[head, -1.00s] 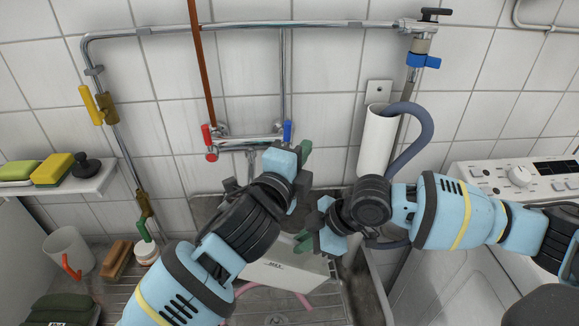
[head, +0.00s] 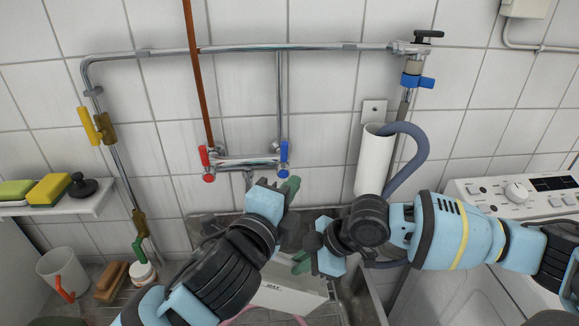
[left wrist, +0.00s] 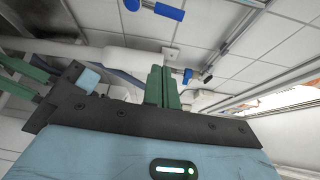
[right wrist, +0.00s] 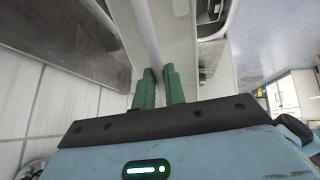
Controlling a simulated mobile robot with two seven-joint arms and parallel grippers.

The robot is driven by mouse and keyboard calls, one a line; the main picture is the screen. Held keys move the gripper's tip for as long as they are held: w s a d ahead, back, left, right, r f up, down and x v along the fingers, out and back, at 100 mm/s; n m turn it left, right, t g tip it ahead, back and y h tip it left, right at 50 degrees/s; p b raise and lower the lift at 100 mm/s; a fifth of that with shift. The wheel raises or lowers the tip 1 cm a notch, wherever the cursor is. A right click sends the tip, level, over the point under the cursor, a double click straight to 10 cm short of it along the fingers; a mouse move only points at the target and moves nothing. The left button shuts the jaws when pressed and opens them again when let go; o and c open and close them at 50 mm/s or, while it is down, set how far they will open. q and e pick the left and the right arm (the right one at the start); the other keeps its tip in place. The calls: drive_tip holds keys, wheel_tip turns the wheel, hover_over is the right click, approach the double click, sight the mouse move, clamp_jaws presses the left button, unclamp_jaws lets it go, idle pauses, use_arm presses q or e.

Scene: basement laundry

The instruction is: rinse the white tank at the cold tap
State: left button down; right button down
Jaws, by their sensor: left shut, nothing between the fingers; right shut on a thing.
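The white tank (head: 285,297) is low over the sink, below the mixer tap, partly hidden behind my arms. My right gripper (head: 301,264) is shut on its upper edge. In the right wrist view the green fingers (right wrist: 158,88) sit close together at a pale wall. The wall tap has a red lever (head: 205,165) on the left and a blue lever (head: 284,158) on the right. My left gripper (head: 290,188) is shut and empty, just below the blue lever and apart from it. The spout (head: 250,180) is partly hidden; I cannot make out water.
A white tube (head: 374,160) with a grey hose stands right of the tap. A shelf with sponges (head: 48,189) is at the left. A washing machine (head: 515,193) is at the right.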

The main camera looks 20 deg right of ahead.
sight(285, 158)
use_arm(q)
drive_tip(key=w+d, duration=0.3)
drive_tip(key=w, duration=0.5)
drive_tip(key=shift+w+d, duration=0.35)
idle(0.5)
drive_tip(key=shift+w+a+n, duration=0.25)
drive_tip(key=shift+a+n, duration=0.15)
drive_tip(key=shift+a, duration=0.15)
